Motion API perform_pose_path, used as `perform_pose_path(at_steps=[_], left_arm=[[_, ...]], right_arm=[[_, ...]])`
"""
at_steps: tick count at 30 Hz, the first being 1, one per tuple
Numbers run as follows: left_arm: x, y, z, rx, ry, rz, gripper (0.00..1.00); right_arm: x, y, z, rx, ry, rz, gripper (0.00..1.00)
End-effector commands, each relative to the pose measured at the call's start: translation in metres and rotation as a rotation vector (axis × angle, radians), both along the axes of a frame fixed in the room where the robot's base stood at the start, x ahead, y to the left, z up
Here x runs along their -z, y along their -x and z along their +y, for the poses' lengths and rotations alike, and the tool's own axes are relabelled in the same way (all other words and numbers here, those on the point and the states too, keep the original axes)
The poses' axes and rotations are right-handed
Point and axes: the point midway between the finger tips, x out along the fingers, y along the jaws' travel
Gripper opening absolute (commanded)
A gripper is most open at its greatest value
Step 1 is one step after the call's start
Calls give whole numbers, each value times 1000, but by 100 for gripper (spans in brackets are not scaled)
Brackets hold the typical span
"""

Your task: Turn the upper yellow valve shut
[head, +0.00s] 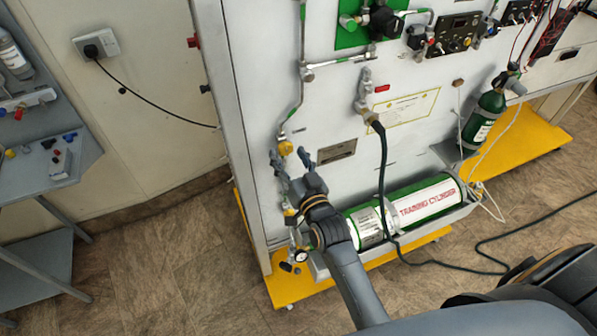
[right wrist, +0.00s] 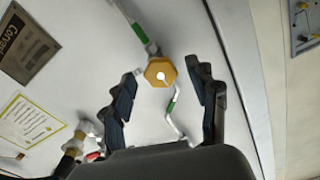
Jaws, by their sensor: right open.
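The upper yellow valve (head: 285,147) is a small yellow knob on the thin pipe down the left part of the grey panel. In the right wrist view the valve (right wrist: 158,70) shows as a yellow hexagonal knob with a pale centre. My right gripper (head: 291,163) is open, its two dark fingers apart just below the valve in the head view. In the right wrist view the right gripper (right wrist: 164,74) has a finger on each side of the knob, with visible gaps; neither appears to touch it. My left gripper is not in view.
A green training cylinder (head: 425,205) lies in a tray at the panel's foot, right of my right arm. A dark hose (head: 382,170) hangs from a fitting. A gauge (head: 301,256) sits low. A grey bench (head: 60,165) stands left, with clear floor between.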

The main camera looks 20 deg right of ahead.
Motion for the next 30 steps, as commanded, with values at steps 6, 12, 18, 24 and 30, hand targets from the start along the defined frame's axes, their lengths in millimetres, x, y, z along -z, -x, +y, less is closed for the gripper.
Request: perform_pose_path(at_steps=[6, 12, 18, 24, 30], left_arm=[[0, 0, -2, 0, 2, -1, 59], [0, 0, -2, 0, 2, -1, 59], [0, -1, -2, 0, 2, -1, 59], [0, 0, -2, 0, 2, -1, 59], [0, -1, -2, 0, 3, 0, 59]], right_arm=[[1, 48, -2, 0, 0, 4, 59], [1, 85, -3, -1, 0, 4, 59], [0, 104, -3, -1, -1, 2, 59], [0, 107, -4, 0, -1, 1, 59], [0, 106, -4, 0, -1, 1, 59]])
